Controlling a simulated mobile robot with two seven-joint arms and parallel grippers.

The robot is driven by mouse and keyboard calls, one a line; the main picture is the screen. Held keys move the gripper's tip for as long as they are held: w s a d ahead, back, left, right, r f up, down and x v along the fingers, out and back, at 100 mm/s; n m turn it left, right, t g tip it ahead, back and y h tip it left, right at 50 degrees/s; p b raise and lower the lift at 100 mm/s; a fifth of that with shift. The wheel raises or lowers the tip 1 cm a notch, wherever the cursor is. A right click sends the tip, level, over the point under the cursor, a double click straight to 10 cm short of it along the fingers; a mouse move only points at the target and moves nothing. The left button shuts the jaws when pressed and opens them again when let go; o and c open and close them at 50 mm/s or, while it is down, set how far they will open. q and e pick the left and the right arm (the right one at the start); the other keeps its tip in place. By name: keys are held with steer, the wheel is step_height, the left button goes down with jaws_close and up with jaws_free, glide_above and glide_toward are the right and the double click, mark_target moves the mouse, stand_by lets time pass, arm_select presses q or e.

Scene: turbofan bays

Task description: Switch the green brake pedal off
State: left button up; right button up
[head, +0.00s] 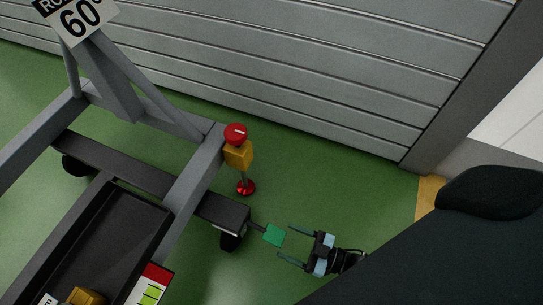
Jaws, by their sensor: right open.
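The green brake pedal (274,235) is a small flat plate on a short arm. It sticks out from the dark caster housing (225,212) at the corner of the grey stand frame, low over the floor. My right gripper (284,241) is open, just to the right of the pedal. Its two fingers point left toward the pedal and nothing is between them. I cannot tell from this view whether the fingertips are at the pedal's height. My left gripper is not in view.
A black tray (105,240) lies at lower left. A grey shutter door (330,70) closes off the back. Green floor (340,190) is clear between door and gripper.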

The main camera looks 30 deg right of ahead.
mark_target(280, 238)
steer(key=shift+b+x, duration=0.65)
steer(key=shift+x, duration=2.45)
steer(key=c, duration=1.4)
